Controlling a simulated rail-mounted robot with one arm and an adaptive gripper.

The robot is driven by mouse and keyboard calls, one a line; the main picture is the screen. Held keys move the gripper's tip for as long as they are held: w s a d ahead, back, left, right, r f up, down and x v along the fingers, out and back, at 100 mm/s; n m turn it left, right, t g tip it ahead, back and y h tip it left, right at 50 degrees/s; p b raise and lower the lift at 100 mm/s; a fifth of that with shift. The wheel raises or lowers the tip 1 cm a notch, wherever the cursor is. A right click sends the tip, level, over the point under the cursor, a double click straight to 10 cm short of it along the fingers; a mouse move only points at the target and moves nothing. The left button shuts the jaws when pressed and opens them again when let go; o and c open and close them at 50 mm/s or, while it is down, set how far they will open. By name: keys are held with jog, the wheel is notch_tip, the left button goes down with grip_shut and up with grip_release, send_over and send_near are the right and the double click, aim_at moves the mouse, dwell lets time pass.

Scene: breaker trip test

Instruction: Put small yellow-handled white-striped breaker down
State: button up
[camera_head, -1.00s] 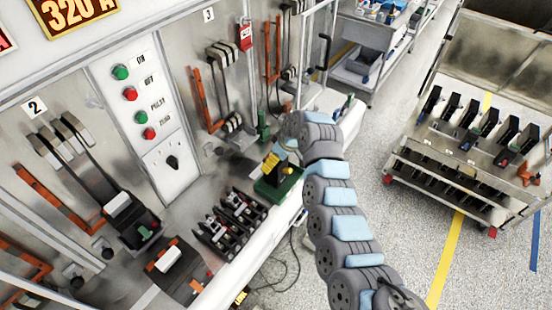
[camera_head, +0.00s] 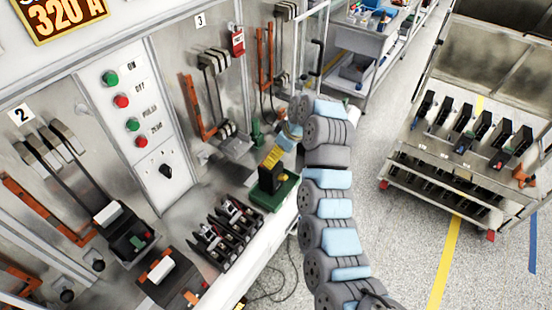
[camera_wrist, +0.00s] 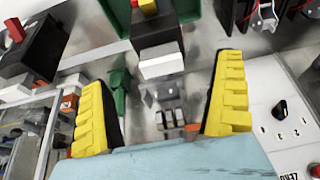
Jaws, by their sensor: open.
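The small breaker is a black block with a white stripe and a yellow handle with red beside it. It stands on the green tray (camera_head: 285,196), where the breaker (camera_head: 270,177) shows as a dark block in the head view. In the wrist view the breaker (camera_wrist: 158,42) is at the top centre, its white-striped face towards me, with the green tray (camera_wrist: 205,25) behind it. In the head view my gripper (camera_head: 274,156) is just behind the breaker, partly hidden by my arm.
Several black breakers (camera_head: 228,230) stand in a rack left of the tray. Another black block with a red handle (camera_wrist: 28,50) is at the wrist view's left. The cabinet panel (camera_head: 140,115) rises behind the bench. A cart of breakers (camera_head: 465,135) stands right, across open floor.

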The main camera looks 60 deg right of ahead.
jog(key=shift+p+v, duration=0.65)
jog(key=shift+v, duration=1)
jog(key=shift+w, duration=0.1)
